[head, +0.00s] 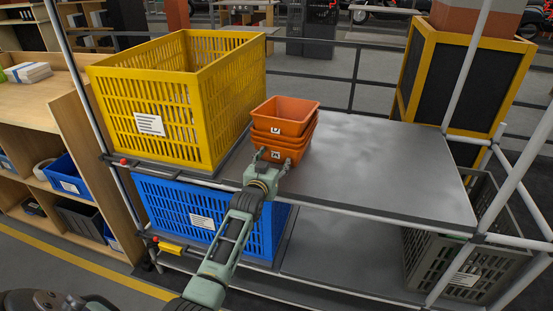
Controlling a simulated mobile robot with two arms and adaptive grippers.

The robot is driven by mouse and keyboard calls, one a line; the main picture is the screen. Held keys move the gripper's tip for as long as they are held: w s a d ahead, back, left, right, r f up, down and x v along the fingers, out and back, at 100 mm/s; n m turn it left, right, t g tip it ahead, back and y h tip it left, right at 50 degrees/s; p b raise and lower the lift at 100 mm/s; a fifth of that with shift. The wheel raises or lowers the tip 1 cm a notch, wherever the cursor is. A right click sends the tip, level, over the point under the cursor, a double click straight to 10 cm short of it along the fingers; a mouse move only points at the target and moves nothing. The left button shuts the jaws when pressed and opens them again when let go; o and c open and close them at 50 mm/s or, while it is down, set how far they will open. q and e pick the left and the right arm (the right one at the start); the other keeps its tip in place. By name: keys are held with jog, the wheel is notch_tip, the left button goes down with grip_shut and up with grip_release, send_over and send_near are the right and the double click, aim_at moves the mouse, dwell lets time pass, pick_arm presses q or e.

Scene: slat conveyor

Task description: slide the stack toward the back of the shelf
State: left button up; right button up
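The stack of orange bins (285,128) stands upright on the grey upper shelf (385,170), near its front edge and just right of the yellow crate. Several bins are nested, with letter labels on their fronts. The top bin looks empty. My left gripper (272,160) is at the front of the stack, low down, with its fingers spread apart and pointing at the lowest bin. It seems to touch the front or lie very close; I cannot tell which. It hides part of the lowest bin's front. My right gripper is not in view.
A large yellow crate (150,120) stands left of the stack, close to it. The shelf behind and right of the stack is clear. Pale frame posts (467,65) stand at the shelf's right. A blue crate (180,212) and a grey crate (425,258) sit below.

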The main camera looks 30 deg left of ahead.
aim_at(277, 157)
pick_arm(q)
jog(key=shift+b+x, duration=1.15)
jog(key=shift+x, duration=0.45)
jog(key=shift+r, duration=0.15)
jog(key=p+v, duration=0.5)
jog(key=v, duration=0.1)
jog(key=f+p+v, duration=0.1)
jog(key=p+v, duration=0.2)
jog(key=shift+s+d+p, duration=0.1)
jog(key=shift+s+p, duration=0.1)
jog(key=shift+p, duration=0.15)
jog(key=f+p+v, duration=0.1)
jog(key=p+v, duration=0.5)
jog(key=v, duration=0.5)
jog(key=shift+s+f, duration=0.2)
jog(key=shift+s, duration=0.2)
jog(key=shift+w, duration=0.1)
